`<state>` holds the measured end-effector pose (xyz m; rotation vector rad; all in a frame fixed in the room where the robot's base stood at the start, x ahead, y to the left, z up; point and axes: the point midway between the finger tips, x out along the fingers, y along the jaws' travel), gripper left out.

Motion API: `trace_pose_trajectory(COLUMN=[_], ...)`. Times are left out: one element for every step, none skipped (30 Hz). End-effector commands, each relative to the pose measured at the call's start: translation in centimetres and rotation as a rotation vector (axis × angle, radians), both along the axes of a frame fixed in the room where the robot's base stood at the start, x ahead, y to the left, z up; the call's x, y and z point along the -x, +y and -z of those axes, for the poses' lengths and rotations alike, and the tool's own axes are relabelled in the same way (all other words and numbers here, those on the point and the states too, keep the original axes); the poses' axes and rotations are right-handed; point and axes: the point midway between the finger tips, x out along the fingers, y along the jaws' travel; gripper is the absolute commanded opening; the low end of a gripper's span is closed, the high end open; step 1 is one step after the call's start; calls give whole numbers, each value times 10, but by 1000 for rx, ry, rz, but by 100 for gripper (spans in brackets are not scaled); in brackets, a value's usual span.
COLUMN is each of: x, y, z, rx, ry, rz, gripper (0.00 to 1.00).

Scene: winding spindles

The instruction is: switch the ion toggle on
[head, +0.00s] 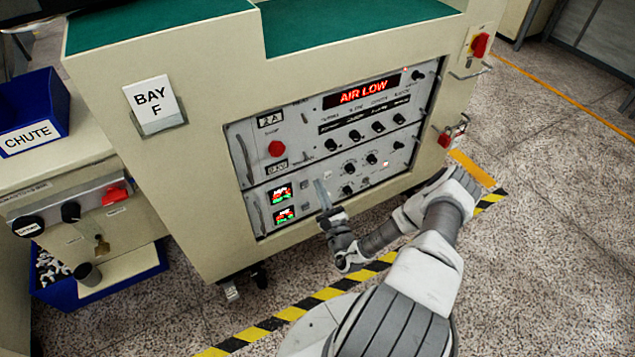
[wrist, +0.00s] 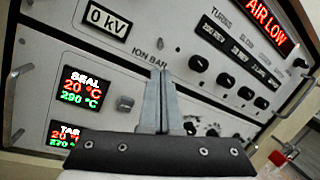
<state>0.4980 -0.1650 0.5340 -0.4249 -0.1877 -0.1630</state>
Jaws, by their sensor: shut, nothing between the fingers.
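The ion toggle (wrist: 163,43) appears as a small metal lever beside the ION BAR label, just right of the 0 kV display (wrist: 105,19) in the wrist view. It is too small to tell which way it is thrown. My gripper (wrist: 168,76) is shut and empty, its two fingers side by side. In the picture its tips lie just below the label and the lever, with a visible gap. In the head view my gripper (head: 319,184) is in front of the lower part of the control panel (head: 327,169), hiding part of it.
A red AIR LOW display (head: 363,93) tops the panel, with several black knobs below. A red button (head: 276,149) is at left. SEAL readouts (wrist: 82,88) and a grey square knob (wrist: 124,103) lie left of my fingers. A blue CHUTE bin (head: 34,125) stands far left.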

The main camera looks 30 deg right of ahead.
Motion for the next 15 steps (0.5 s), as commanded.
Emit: trace_pose_trajectory(x=[-9,-15,-22,-28,-34,-41,-46,-51,-57,-61,-64,-69,-71,-74,-76], y=[-1,-1,-2,-3,-4,-5,-5,-5,-6,-7,-7,-8,-8,-8,-9], z=[-1,-1,-3,-4,-6,-6,-8,-9,-11,-12,-12,-14,-14,-15,-16], rx=[1,1,2,3,3,3,3,3,2,2,2,2,1,1,0], ry=[-4,-4,-3,-5,-4,-3,-4,-4,-3,-3,-3,-2,-2,-2,-2], rz=[-2,-2,-2,-3,-2,-1,-2,-2,-2,-1,-1,-2,-2,-2,-1], gripper=[0,0,0,0,0,0,0,0,0,0,0,0,0,0,0])
